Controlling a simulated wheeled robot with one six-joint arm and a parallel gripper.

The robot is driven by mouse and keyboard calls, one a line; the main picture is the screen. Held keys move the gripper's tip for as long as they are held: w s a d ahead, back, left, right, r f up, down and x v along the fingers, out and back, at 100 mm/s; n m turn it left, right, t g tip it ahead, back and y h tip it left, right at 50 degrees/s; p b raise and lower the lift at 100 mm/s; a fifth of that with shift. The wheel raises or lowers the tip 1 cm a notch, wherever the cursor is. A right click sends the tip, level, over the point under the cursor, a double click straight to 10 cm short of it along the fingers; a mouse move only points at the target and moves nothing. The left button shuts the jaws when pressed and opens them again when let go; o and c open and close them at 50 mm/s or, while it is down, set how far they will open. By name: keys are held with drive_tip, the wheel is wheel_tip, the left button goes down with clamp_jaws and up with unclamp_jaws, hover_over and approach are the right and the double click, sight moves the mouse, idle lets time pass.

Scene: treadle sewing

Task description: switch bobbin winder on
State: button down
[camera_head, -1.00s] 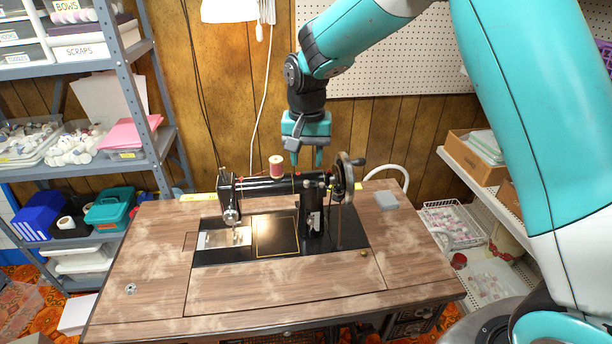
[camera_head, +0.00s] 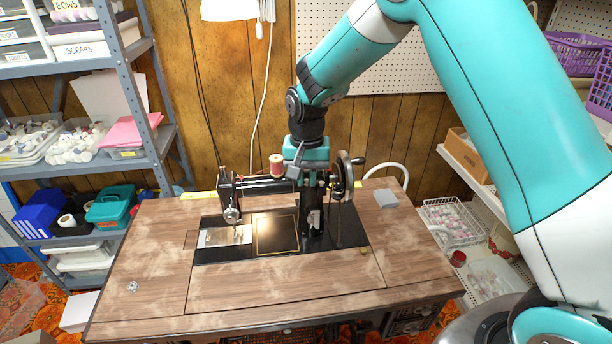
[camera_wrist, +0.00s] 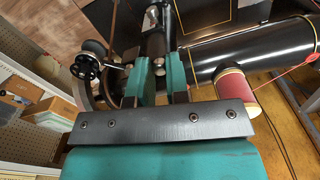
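The black sewing machine (camera_head: 270,185) stands on the wooden table, with its handwheel (camera_head: 343,178) at the right end. My gripper (camera_wrist: 160,82) is pointing down over the right part of the machine's arm, beside the handwheel. In the wrist view its two teal fingers are apart, with a narrow gap between them. A small metal part (camera_wrist: 158,63) shows at the gap, close to the fingertips. I cannot tell whether they touch it. The bobbin winder is not clearly distinguishable; small metal parts near the wheel are partly hidden by my gripper.
A red thread spool (camera_head: 276,166) stands on the machine arm, close to my gripper; it also shows in the wrist view (camera_wrist: 234,90). The wheel's crank knob (camera_wrist: 84,66) sticks out nearby. A grey box (camera_head: 386,198) lies right. The table front (camera_head: 270,295) is clear.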

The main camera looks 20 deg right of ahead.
drive_tip(key=shift+s+r+n+p, duration=0.1)
drive_tip(key=shift+s+n+p, duration=0.25)
drive_tip(key=shift+n, duration=0.75)
drive_tip(key=shift+s+n, duration=0.2)
drive_tip(key=shift+n, duration=0.5)
drive_tip(key=shift+s+n, duration=0.2)
drive_tip(key=shift+n, duration=0.5)
drive_tip(key=c, duration=1.1)
unclamp_jaws()
wheel_tip(320, 180, up, 17)
drive_tip(key=b, duration=0.1)
drive_tip(key=shift+r, duration=0.15)
